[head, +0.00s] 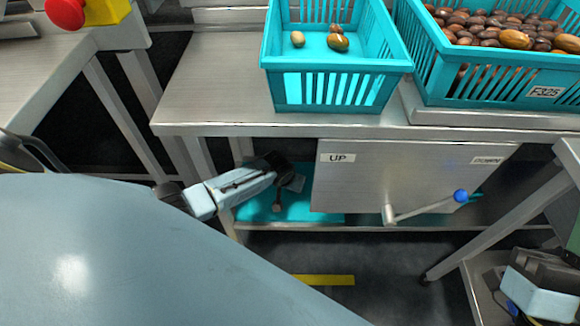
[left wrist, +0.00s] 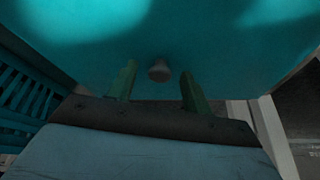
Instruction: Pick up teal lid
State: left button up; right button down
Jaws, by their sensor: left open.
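The teal lid (head: 255,207) lies on the low shelf under the steel table, partly hidden by my left gripper and the panel. In the left wrist view the lid (left wrist: 230,45) fills the upper picture, with a small grey-brown knob (left wrist: 159,72) standing on it. My left gripper (head: 290,182) reaches in under the table, over the lid. In the left wrist view its two greenish fingers are apart, one on each side of the knob, with gaps to both. My right gripper (head: 540,268) is at the lower right edge of the head view; its fingers cannot be made out.
A teal basket (head: 335,95) with a few dates and a fuller date crate (head: 500,85) stand on the steel table (head: 215,85) above. A panel marked UP and DOWN (head: 410,170) with a blue-knobbed lever (head: 430,206) is right of my left gripper.

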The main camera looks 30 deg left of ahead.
pick_arm(q)
jog(key=c, duration=1.1)
jog(key=shift+r, duration=0.2)
